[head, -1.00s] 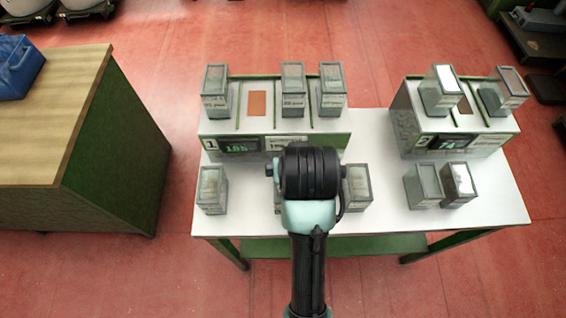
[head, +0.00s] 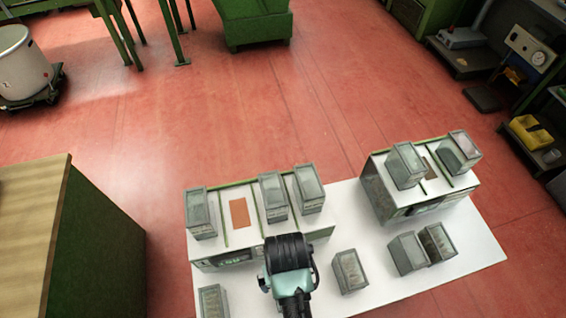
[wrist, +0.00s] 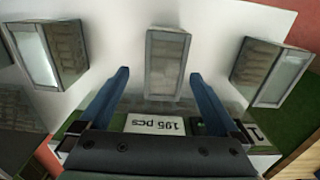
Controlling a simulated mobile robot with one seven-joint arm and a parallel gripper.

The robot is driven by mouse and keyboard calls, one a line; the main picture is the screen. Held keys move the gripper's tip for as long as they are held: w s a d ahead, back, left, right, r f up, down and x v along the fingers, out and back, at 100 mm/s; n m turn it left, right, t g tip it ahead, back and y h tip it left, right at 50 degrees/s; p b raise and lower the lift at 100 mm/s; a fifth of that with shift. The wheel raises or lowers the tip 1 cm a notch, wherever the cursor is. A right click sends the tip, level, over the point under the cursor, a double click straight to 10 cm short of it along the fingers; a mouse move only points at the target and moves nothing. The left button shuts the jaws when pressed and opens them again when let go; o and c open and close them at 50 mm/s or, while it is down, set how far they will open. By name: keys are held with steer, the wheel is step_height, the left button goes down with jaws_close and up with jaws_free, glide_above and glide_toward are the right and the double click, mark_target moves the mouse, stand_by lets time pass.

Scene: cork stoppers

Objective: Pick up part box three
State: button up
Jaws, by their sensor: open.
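Several grey part boxes with clear tops stand on the white table (head: 405,288). I can read no number on them that marks box three. In the wrist view one grey box (wrist: 167,62) stands upright between and just beyond the tips of my open, empty gripper (wrist: 160,76). A second box (wrist: 62,52) stands to its left and a third (wrist: 266,70) to its right. In the head view the front row shows a left box (head: 212,301) and a right box (head: 349,271); my arm hides the middle one. My fingers are hidden there too.
A left rack (head: 238,255) holds boxes (head: 199,213), (head: 273,197) and (head: 308,188), with one bay showing an orange-brown patch (head: 239,213). A right rack (head: 420,203) holds two boxes, with two more (head: 407,253), (head: 438,243) before it. A wood-topped bench (head: 30,215) stands left.

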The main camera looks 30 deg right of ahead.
steer(key=shift+s+a+f+p, duration=0.1)
steer(key=shift+f, duration=0.95)
steer(key=shift+s+a+f+p, duration=0.1)
steer(key=shift+a+f+p, duration=0.05)
steer(key=shift+f, duration=0.85)
steer(key=shift+s+a+f+p, duration=0.1)
steer(key=shift+f, duration=0.95)
steer(key=c, duration=1.5)
